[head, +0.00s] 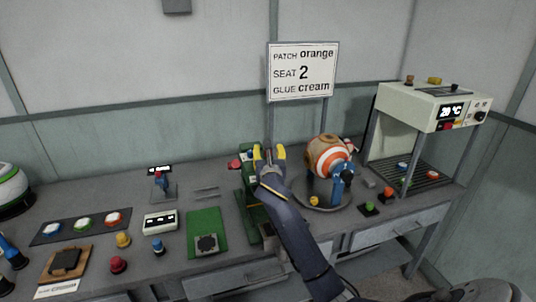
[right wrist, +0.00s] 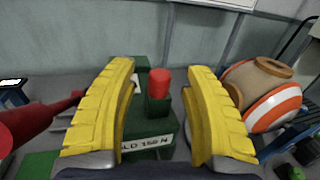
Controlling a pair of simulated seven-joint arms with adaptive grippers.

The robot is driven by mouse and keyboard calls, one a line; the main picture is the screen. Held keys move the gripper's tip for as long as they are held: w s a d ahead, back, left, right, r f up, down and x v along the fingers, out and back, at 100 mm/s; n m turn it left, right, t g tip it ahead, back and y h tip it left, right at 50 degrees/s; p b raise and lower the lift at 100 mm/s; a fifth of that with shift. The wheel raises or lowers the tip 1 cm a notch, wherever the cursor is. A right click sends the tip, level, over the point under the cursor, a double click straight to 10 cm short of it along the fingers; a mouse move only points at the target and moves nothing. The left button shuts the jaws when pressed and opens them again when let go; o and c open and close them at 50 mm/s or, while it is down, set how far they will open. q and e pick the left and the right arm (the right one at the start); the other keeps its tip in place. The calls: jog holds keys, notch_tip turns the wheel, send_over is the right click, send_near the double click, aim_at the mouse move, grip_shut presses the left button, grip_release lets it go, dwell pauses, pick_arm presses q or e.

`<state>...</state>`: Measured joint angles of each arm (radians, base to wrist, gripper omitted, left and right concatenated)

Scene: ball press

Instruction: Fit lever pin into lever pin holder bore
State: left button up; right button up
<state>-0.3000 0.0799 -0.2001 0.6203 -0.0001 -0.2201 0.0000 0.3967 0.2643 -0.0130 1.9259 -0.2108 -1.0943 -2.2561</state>
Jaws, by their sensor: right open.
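My right gripper (head: 269,153) is over the green press (head: 252,205) in the head view. Its yellow fingers show large in the right wrist view (right wrist: 160,105), open and apart. Between them, farther off, a red cylinder (right wrist: 160,80) stands upright on a dark green square post (right wrist: 158,108). It looks like the lever pin in its holder, but I cannot tell for sure. Neither finger visibly touches it. Any bore is hidden. A red lever (right wrist: 45,115) extends left from the press, ending in a red knob (right wrist: 15,128). My left gripper is not seen.
A striped orange and white ball (head: 328,156) sits on a round turntable (head: 322,194) right of the press. A green board (head: 206,222) lies to the left. A sign (head: 303,70) stands behind. A cream oven-like machine (head: 425,105) stands at the right. Several coloured buttons dot the bench.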

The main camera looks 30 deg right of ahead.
jog(key=shift+x, duration=0.9)
grip_shut()
